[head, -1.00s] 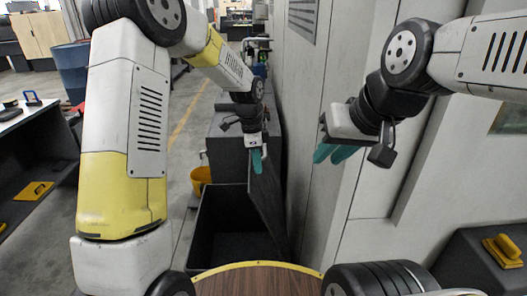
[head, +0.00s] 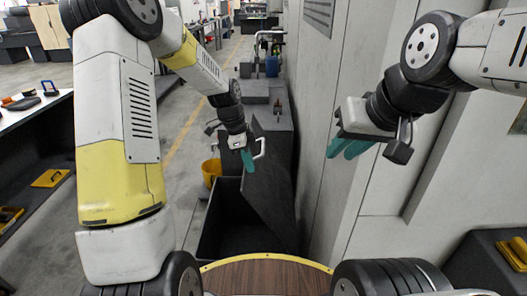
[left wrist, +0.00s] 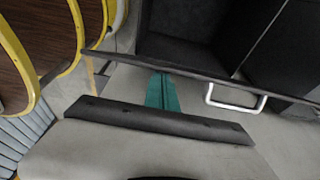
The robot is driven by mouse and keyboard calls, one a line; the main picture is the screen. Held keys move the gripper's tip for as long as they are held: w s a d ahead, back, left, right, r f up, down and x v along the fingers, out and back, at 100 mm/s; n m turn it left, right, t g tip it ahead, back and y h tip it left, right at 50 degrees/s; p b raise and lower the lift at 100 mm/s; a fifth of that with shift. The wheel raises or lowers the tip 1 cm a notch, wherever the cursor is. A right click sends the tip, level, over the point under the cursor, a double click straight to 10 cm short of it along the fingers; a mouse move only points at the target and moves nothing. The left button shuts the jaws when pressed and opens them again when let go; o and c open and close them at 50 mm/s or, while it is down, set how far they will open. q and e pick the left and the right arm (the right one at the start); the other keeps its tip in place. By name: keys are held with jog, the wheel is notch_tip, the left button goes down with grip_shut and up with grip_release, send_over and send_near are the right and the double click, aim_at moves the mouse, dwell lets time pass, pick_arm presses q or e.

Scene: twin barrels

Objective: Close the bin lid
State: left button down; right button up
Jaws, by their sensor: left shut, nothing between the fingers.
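The bin (head: 208,235) is a dark open box in the middle of the head view. Its lid (head: 268,190) is a dark panel standing steeply raised along the bin's right side, near the wall. A white handle (head: 260,147) sits near the lid's top edge; the handle also shows in the left wrist view (left wrist: 237,102). My left gripper (head: 247,160), with teal fingers, is shut and empty at the lid's upper edge, left of the handle. In the left wrist view its fingertips (left wrist: 162,76) meet the lid's edge; contact is unclear. My right gripper (head: 348,149) hangs beside the wall, away from the lid.
A pale wall (head: 340,190) rises close to the right of the bin. A round wooden top with a yellow rim (head: 265,258) is in front. Floor is clear to the left of the bin.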

pick_arm(q)
jog(key=a+f+h, duration=0.4)
jog(key=a+f, duration=0.8)
jog(key=f, duration=0.4)
jog(key=a+f+h, duration=0.4)
jog(key=a+f, duration=0.8)
jog(key=f, duration=0.4)
